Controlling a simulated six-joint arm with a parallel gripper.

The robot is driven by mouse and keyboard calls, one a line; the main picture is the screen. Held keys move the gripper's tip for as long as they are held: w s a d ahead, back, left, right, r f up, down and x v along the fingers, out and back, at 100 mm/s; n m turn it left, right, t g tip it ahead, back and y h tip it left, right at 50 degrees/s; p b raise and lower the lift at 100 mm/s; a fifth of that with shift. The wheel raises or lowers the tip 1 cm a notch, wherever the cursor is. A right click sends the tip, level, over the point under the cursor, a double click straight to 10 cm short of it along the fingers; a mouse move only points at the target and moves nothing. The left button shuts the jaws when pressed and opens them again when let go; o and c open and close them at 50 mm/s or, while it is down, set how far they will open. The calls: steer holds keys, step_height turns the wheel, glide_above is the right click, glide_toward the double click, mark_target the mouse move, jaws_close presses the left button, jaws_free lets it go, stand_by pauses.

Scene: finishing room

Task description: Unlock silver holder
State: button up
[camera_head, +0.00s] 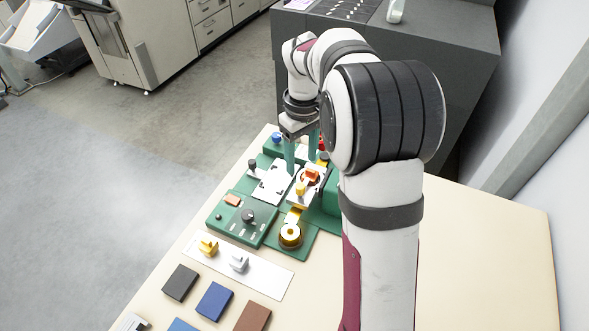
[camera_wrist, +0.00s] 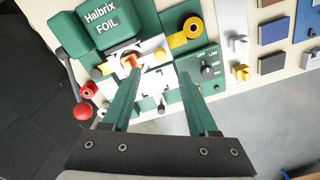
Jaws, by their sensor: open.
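My gripper (camera_head: 301,167) is open above the green machine, with its two teal fingers apart and nothing between them. In the wrist view my gripper (camera_wrist: 161,78) spans a silver-white notched plate (camera_wrist: 157,78). This plate also shows in the head view (camera_head: 271,185), with a dark knob (camera_head: 252,163) at its far left edge. An orange block (camera_head: 312,176) sits on a pale plate beside it, near one fingertip. A small silver handled piece (camera_head: 238,263) stands on a white strip, apart from the gripper. I cannot tell which silver part is the holder, nor any lock state.
A gold handled piece (camera_head: 208,247) stands on the white strip (camera_head: 267,282). A dial panel (camera_head: 240,220) and gold foil roll (camera_head: 290,235) are nearby. The green "Halbrix FOIL" head (camera_wrist: 100,22) and red knob (camera_wrist: 84,111) flank the work area. The right table side is bare.

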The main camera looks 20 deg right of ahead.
mark_target(300, 186)
step_height(300, 186, down, 9)
steer(key=shift+f, duration=0.1)
jaws_close()
stand_by(0.3)
